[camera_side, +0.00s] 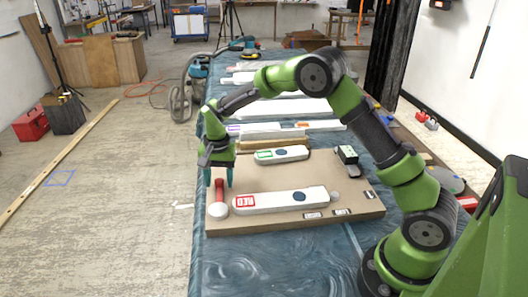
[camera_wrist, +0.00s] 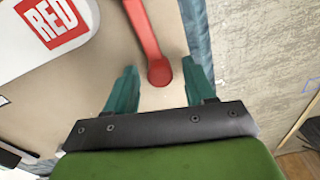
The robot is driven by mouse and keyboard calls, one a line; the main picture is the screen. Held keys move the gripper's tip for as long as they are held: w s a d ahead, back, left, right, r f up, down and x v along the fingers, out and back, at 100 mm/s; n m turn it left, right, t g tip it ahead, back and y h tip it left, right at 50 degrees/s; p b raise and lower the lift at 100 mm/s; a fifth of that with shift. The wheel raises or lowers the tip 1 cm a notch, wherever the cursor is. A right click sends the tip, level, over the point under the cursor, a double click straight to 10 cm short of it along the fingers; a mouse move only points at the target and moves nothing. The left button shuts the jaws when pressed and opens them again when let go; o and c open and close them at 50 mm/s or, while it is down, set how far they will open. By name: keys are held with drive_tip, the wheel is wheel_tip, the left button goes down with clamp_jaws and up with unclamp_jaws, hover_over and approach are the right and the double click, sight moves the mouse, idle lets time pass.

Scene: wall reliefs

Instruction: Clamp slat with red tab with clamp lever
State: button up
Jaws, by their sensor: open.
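A white slat with a red tab marked RED (camera_side: 290,199) lies on the tan board (camera_side: 365,199); its tab end also shows in the wrist view (camera_wrist: 82,15). The red clamp lever (camera_side: 219,190) is by the slat's left end, beside a pale round piece (camera_side: 218,210). In the wrist view the lever (camera_wrist: 148,40) has its rounded end between my fingers' tips. My gripper (camera_side: 219,180) points down over the lever with its teal fingers apart, one on each side; the wrist view shows my gripper (camera_wrist: 160,82) with gaps around the lever. I cannot tell its exact height.
A second white slat with a green label (camera_side: 281,153) lies behind, with a small black-and-white device (camera_side: 347,158) to its right. More pale slats (camera_side: 285,109) lie farther back on the blue-covered table (camera_side: 245,265). Open floor is left of the table.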

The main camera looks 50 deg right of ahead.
clamp_jaws()
idle(0.3)
idle(0.3)
